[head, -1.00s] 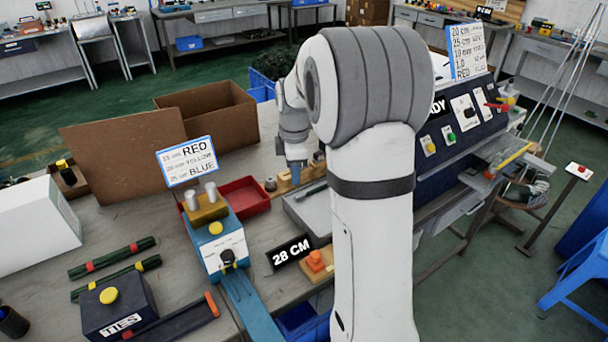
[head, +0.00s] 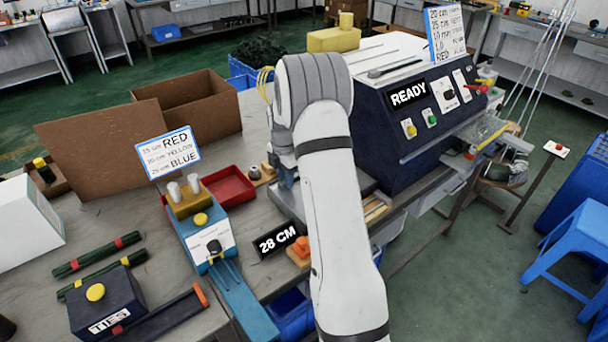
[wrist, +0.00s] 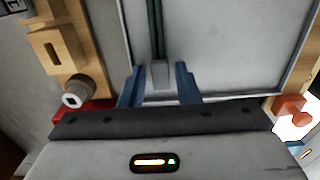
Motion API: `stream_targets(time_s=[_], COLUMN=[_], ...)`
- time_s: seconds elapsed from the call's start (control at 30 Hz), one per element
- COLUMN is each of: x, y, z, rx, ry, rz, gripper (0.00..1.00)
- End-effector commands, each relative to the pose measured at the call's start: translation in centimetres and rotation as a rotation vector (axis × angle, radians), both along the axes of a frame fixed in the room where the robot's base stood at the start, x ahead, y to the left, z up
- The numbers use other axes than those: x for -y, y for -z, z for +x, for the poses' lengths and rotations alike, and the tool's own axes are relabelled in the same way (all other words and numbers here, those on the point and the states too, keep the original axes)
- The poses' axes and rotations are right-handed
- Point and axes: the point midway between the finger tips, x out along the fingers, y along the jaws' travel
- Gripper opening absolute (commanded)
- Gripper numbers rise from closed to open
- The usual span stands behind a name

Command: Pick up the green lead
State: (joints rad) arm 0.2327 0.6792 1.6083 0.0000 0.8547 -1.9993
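In the wrist view a thin dark green lead (wrist: 155,30) with a grey block-like end (wrist: 160,75) lies along a grey tray (wrist: 220,45). My gripper (wrist: 159,85) has its two blue fingers apart, one on each side of the grey end, with visible gaps. I cannot tell how high the fingers are above the tray. In the head view my gripper (head: 287,180) is largely hidden by my arm, over the tray (head: 288,204). The lead in the tray cannot be made out there.
A wooden block fixture (wrist: 62,50) stands left of the tray. A red bin (head: 232,188), a blue device (head: 208,240) and two dark green bundles (head: 100,254) are at left. A dark machine reading READY (head: 425,130) stands to the right. An orange-topped block (head: 301,250) is at front.

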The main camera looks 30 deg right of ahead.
Motion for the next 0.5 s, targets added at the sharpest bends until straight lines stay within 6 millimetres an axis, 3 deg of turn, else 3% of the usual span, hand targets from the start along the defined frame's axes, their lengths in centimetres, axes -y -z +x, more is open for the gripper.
stream_targets(time_s=[0.27,0.5], x=[0.04,0.07], y=[0.51,0.48], z=[-0.01,-0.03], rx=[0.001,0.001], ry=[0.001,0.002], rz=[0.000,0.000], gripper=[0.29,0.11])
